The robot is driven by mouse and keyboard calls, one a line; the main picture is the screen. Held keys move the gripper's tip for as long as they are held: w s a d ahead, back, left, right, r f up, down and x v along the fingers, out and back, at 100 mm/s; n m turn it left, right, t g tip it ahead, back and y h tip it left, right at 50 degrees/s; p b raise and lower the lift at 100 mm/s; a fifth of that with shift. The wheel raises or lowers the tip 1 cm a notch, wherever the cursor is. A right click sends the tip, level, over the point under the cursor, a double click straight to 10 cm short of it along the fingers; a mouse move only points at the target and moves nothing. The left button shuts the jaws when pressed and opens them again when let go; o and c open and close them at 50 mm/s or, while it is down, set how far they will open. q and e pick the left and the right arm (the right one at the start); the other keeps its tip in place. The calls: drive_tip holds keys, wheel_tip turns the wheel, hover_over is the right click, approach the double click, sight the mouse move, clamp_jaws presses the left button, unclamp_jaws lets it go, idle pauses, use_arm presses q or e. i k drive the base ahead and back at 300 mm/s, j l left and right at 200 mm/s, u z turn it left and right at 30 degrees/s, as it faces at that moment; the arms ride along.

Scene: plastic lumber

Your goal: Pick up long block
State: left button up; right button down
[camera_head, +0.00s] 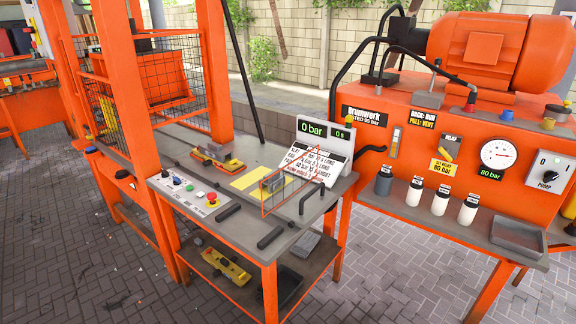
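Neither of my grippers is in the head view. Two short dark bars lie at the front of the grey bench top: one dark bar (229,212) beside the button panel and another dark bar (270,238) nearer the front corner. A yellow and dark piece (218,158) lies farther back on the bench, near the orange press frame. I cannot tell which of these, if any, is the long block.
The orange-framed bench (270,272) has a button panel (188,194), an orange wire guard (291,190) and a sign (317,156) reading 0 bar. Its lower shelf holds a yellow tool (226,267). The orange pump unit (418,130) stands right. Paved floor (400,285) is open in front.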

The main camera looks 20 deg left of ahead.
sight(214, 150)
drive_tip(key=k+j+u, duration=0.15)
drive_tip(key=j, duration=1.2)
drive_tip(key=j+u, duration=0.2)
drive_tip(key=j, duration=1.15)
